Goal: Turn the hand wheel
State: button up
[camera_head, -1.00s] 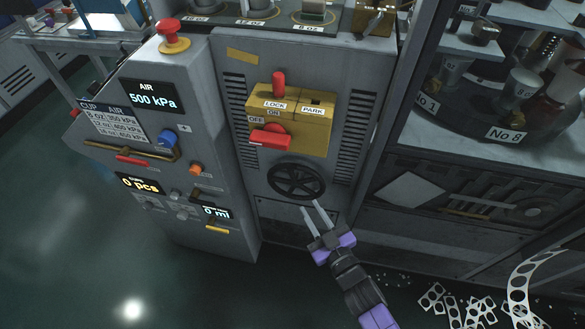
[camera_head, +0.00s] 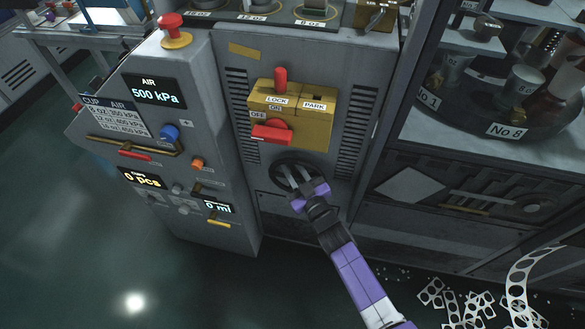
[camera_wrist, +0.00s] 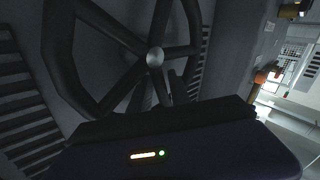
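The hand wheel (camera_head: 275,171) is a dark, spoked wheel on the grey front panel, below the yellow lock box. In the head view my gripper (camera_head: 294,173) is in front of it, with two pale fingers apart over the spokes and partly covering the wheel. The fingers look open; I cannot tell whether they touch a spoke. In the wrist view the wheel's round metal hub (camera_wrist: 155,58) and thick spokes fill the upper middle. My dark gripper body covers the bottom and hides most of the fingers and the wheel's lower part.
The yellow box (camera_head: 318,127) with red levers sits just above the wheel. A control console (camera_head: 150,160) with displays reading 500 kPa and 0 pcs projects on the left. Perforated scrap (camera_head: 470,305) lies on the floor at lower right.

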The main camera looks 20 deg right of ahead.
grip_shut()
dwell(1.4)
